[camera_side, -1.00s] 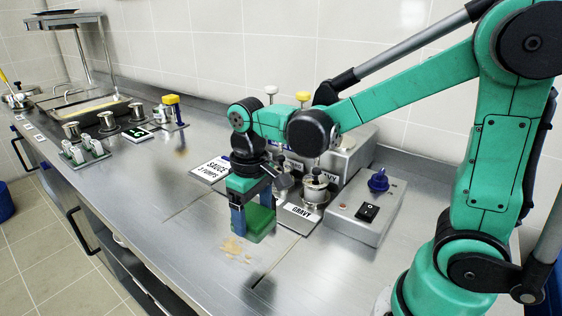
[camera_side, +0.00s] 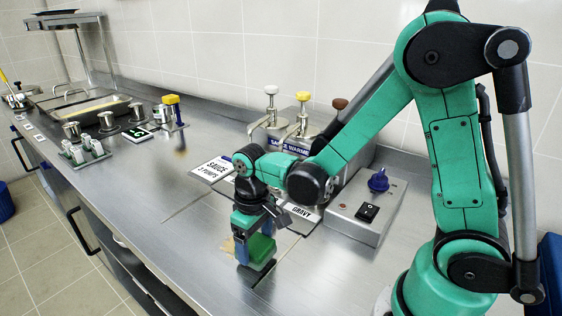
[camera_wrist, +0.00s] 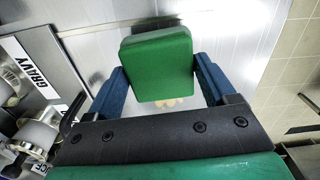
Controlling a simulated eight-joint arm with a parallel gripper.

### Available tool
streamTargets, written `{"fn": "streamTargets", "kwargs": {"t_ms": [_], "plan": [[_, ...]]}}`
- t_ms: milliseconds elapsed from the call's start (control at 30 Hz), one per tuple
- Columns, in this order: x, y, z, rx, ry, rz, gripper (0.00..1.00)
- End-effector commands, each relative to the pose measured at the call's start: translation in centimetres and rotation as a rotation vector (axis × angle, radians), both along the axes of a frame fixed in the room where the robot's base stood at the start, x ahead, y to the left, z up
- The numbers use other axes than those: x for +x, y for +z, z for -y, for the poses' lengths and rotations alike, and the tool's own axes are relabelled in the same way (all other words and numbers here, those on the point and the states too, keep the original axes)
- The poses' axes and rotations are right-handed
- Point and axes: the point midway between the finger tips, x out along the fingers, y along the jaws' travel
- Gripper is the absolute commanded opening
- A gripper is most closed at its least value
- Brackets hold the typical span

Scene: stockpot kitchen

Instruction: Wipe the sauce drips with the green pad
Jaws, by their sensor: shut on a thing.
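The green pad (camera_side: 261,248) is held between the blue fingers of my gripper (camera_side: 254,250), low over the steel counter. In the wrist view the green pad (camera_wrist: 158,62) sits between both blue fingers of my gripper (camera_wrist: 161,84), which are shut on it. Tan sauce drips (camera_side: 229,246) show on the counter just left of the gripper, partly hidden by it. A bit of the drips (camera_wrist: 172,102) shows below the pad in the wrist view. I cannot tell whether the pad touches the counter.
The sauce warmer with pumps (camera_side: 303,138) stands behind. A control box with a blue knob (camera_side: 367,211) is to the right. SAUCE (camera_side: 212,169) and GRAVY (camera_side: 302,211) signs lie near the arm. The counter to the left (camera_side: 135,195) is clear.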

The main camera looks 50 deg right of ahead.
Motion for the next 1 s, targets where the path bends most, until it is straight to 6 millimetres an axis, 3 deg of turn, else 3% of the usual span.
{"fn": "streamTargets", "kwargs": {"t_ms": [33,133,933,1000], "plan": [[0.1,-1.0,0.0,0.0,0.0,0.0,0.35],[0.9,-0.8,0.0,0.0,0.0,0.0,0.29],[8.1,-1.3,0.0,0.0,0.0,0.0,0.28],[7.5,-1.1,0.0,0.0,0.0,0.0,0.28]]}}
